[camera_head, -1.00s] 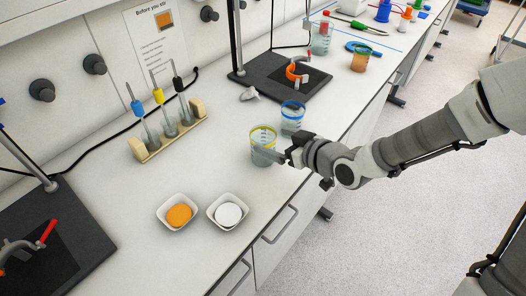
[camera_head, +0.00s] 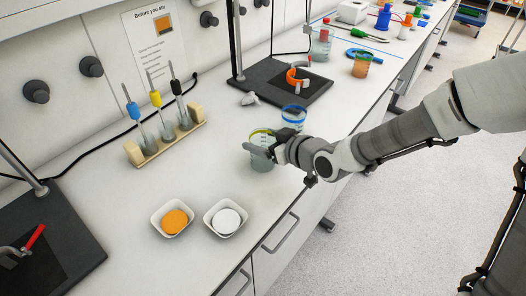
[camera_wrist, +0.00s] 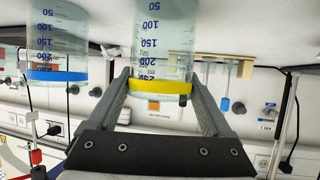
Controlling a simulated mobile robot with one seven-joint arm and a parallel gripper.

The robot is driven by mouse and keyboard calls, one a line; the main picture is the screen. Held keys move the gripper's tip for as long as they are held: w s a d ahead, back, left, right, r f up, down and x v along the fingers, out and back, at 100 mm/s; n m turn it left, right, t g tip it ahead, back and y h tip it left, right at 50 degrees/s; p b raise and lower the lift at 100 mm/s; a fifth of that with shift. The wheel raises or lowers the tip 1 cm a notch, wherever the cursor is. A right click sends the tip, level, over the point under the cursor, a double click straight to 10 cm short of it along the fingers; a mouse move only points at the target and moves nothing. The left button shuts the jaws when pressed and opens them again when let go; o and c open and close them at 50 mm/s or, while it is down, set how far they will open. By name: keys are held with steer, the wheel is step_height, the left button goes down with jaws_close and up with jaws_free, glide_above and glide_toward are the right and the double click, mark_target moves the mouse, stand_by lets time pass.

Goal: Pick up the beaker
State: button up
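A clear beaker with a yellow rim band (camera_head: 261,164) stands upright on the bench near its front edge. A second clear beaker with a blue rim band (camera_head: 294,116) stands behind it. My gripper (camera_head: 259,149) is at the upper part of the yellow-banded beaker, with a finger across its near side. In the wrist view, which is upside down, the yellow-banded beaker (camera_wrist: 164,40) lies between my two open fingers (camera_wrist: 161,85). The fingers are very close to its sides; contact is not clear. The blue-banded beaker (camera_wrist: 56,40) is outside the fingers, at the left.
Two white dishes, one with an orange disc (camera_head: 175,222) and one with a white disc (camera_head: 226,221), sit in front. A wooden rack (camera_head: 165,142) with colored-handled tools stands at the left. A black stand base (camera_head: 270,75) is behind the beakers.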

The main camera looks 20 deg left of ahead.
jaws_close()
steer(key=shift+r, duration=0.1)
steer(key=shift+r+p, duration=0.5)
steer(key=shift+r, duration=0.75)
steer(key=w+d+r+p, duration=0.1)
steer(key=d+r+p, duration=0.6)
steer(key=d, duration=0.4)
steer(key=shift+w+d+r+p, duration=0.2)
steer(key=shift+w+r+p, duration=0.2)
steer(key=shift+r, duration=0.25)
